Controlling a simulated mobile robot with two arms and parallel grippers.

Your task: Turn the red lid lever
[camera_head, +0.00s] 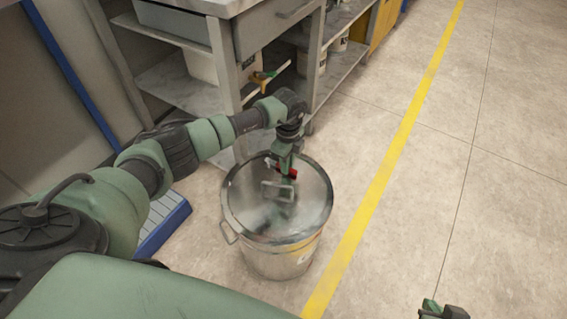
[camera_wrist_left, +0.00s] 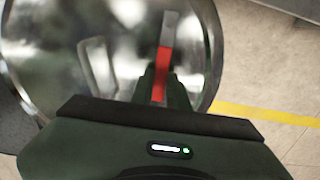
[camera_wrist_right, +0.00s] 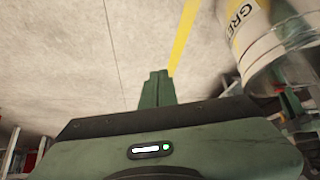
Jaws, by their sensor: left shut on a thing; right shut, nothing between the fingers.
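The red lid lever (camera_wrist_left: 162,68) lies on the shiny metal lid (camera_wrist_left: 25,55) of a bucket, with a grey metal piece beyond its far end. In the left wrist view it runs between the fingers of my left gripper (camera_wrist_left: 160,85), which is shut on it. In the head view my left gripper (camera_head: 281,168) reaches down onto the lid's far part, and a bit of the red lever (camera_head: 292,173) shows beside it. The metal bucket (camera_head: 275,262) stands upright on the floor. My right gripper (camera_head: 443,310) is shut and empty, low at the right; its fingers (camera_wrist_right: 157,88) meet in the right wrist view.
A lid handle (camera_head: 278,191) stands up near the lid's middle. A workbench with shelves (camera_head: 185,85) is behind the bucket. A blue-edged grate (camera_head: 165,222) lies to its left. A yellow floor line (camera_head: 385,165) runs to its right, with open floor beyond.

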